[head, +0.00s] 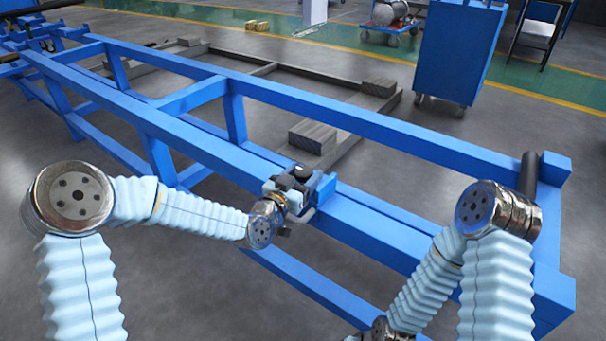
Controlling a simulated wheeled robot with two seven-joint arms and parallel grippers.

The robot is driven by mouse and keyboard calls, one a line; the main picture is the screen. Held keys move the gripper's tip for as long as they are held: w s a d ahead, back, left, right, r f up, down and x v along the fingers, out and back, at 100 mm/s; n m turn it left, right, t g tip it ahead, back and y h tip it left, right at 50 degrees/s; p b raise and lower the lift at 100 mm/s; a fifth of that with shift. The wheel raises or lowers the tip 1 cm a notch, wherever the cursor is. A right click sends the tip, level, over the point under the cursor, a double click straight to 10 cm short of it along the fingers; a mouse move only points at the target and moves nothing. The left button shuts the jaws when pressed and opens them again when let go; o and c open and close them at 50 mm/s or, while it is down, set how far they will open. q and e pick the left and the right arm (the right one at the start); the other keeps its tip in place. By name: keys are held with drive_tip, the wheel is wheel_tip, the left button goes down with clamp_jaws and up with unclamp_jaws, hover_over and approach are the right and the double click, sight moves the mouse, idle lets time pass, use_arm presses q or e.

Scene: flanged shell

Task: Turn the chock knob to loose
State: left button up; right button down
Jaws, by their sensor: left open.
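The chock (326,188) is a small blue block on the near long beam of the blue frame. A dark knob (301,171) shows at its top left. My left gripper (292,187) is open at the chock, close beside the knob. The gripper's body covers part of the chock, and I cannot tell whether the fingers touch the knob. The knob's setting is too small to read. My right arm reaches down to the bottom edge, and its gripper is out of the picture.
The long blue frame (420,144) runs from upper left to lower right. A dark roller (528,175) sits at its right end. Wooden blocks (312,137) lie on the floor behind it. A blue cabinet (458,52) on casters stands at the back right. The grey floor at left is free.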

use_arm(q)
drive_tip(key=c, duration=0.7)
drive_tip(key=shift+o, duration=0.2)
drive_tip(key=shift+d+f+n+t+y+b, duration=0.15)
drive_tip(key=shift+n+t+y+b, duration=0.25)
drive_tip(key=shift+y+b, duration=0.45)
drive_tip(key=shift+n+y+b, duration=0.25)
drive_tip(key=shift+n+b, duration=0.15)
drive_tip(key=o, duration=0.7)
drive_tip(key=shift+c, duration=0.2)
drive_tip(key=shift+s, duration=0.1)
drive_tip(key=b+v, duration=0.2)
drive_tip(key=v, duration=1.1)
drive_tip(key=shift+s+a+b, duration=0.25)
drive_tip(key=shift+s+b, duration=0.1)
drive_tip(key=shift+b, duration=0.05)
